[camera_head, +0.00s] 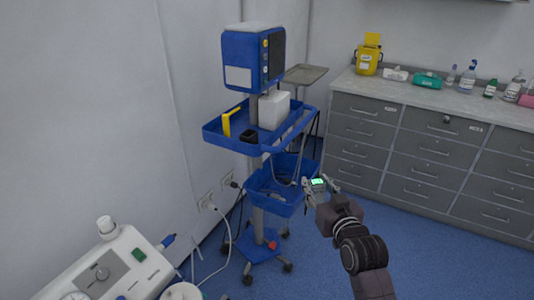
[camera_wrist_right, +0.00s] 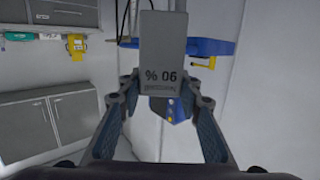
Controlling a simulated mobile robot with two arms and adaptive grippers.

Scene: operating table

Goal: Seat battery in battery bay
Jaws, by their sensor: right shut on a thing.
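The battery (camera_wrist_right: 163,50) is a grey block with "90 %" printed on it, upside down in the right wrist view. My right gripper (camera_wrist_right: 163,85) is shut on it, with one finger on each side. In the head view the right gripper (camera_head: 318,190) is in front of the cart's lower basket, and a small green lit face (camera_head: 318,182) shows at its fingers. A blue device (camera_head: 253,58) stands on top of the cart; it also shows in the wrist view (camera_wrist_right: 178,110), partly behind the battery. I cannot make out a battery bay. My left gripper is out of view.
The cart's blue upper tray (camera_head: 222,140) holds a yellow item (camera_head: 227,123), a black item (camera_head: 248,136) and a white box (camera_head: 273,109). A blue basket (camera_head: 270,195) hangs below. Grey drawers (camera_head: 420,150) line the right. A white machine (camera_head: 105,265) stands lower left.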

